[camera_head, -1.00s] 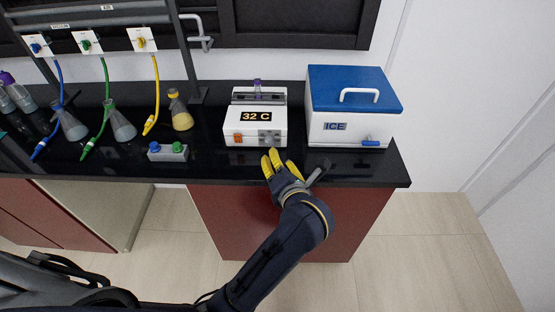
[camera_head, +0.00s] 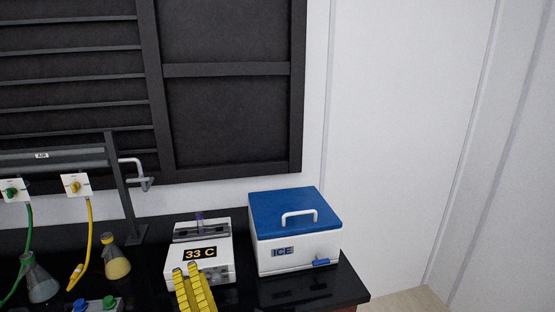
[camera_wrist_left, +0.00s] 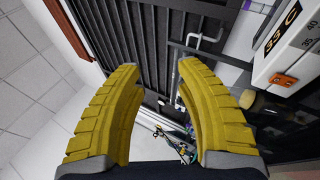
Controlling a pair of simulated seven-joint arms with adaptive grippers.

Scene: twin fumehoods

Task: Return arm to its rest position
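My left gripper (camera_head: 186,270) shows at the bottom of the head view, its two yellow fingers pointing up and overlapping the lower front of a white heater box (camera_head: 222,268). In the left wrist view the two fingers (camera_wrist_left: 158,68) stand apart with nothing between them, so it is open and empty. I cannot tell from the head view whether it touches the box. The rest of the left arm is below the head view. My right gripper is in neither view.
The box's display (camera_head: 200,253) reads 33 C. A white ice chest (camera_head: 296,252) with a blue lid stands to its right. Flasks (camera_head: 116,262) (camera_head: 40,284), hoses and a block with blue and green knobs (camera_head: 97,304) are on the left. White wall fills the right.

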